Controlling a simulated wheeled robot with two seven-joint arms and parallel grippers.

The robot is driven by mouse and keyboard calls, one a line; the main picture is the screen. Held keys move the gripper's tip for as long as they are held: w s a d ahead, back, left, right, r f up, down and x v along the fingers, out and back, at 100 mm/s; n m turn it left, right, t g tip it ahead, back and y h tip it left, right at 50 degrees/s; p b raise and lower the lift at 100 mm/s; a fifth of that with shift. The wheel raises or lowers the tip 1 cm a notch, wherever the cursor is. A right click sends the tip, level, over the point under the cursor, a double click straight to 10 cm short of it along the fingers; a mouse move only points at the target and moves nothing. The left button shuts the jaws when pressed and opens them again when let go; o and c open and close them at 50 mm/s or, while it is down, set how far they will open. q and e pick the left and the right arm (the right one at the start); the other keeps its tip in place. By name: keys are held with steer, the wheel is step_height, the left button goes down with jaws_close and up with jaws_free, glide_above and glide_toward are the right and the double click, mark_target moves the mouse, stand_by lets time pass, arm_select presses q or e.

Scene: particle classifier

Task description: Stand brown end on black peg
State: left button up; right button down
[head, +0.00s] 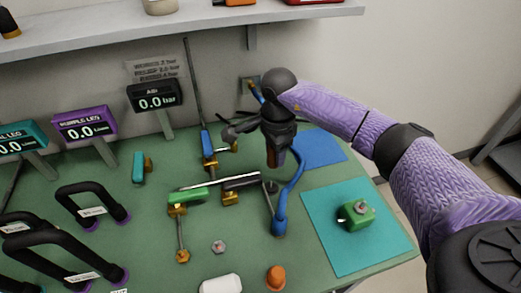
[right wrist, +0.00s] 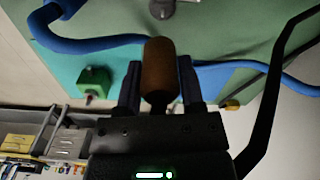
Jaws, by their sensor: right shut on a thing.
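My right gripper (head: 272,158) hangs pointing down over the back right of the bench, seen in the head view. It is shut on a brown, rounded end piece (right wrist: 158,68), which shows between its two fingers in the right wrist view. In the head view the piece is mostly hidden by the gripper. A dark grey, short peg (head: 271,187) stands on the bench just below the gripper. A grey peg-like part (right wrist: 162,8) shows at the top of the right wrist view, apart from the brown end. My left gripper is not in view.
A blue hose (head: 296,178) curves up close beside the gripper. Green and black valve bodies (head: 187,196) with brass fittings lie to the left. A green block (head: 356,214) sits on the teal mat (head: 330,256). Displays (head: 155,95) and black handles (head: 85,190) stand left.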

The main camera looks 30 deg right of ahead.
mark_target(273, 168)
steer(key=shift+w+a+f, duration=0.15)
steer(key=shift+w, duration=0.2)
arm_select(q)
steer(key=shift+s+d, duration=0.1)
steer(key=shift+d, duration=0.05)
arm_select(e)
steer(key=shift+s+m, duration=0.15)
steer(key=shift+m, duration=0.15)
steer(key=shift+f+b, duration=0.4)
steer(key=shift+f, duration=0.1)
step_height(273, 168, down, 5)
steer(key=b, duration=0.3)
steer(key=shift+r+b, duration=0.1)
steer(key=shift+b, duration=0.2)
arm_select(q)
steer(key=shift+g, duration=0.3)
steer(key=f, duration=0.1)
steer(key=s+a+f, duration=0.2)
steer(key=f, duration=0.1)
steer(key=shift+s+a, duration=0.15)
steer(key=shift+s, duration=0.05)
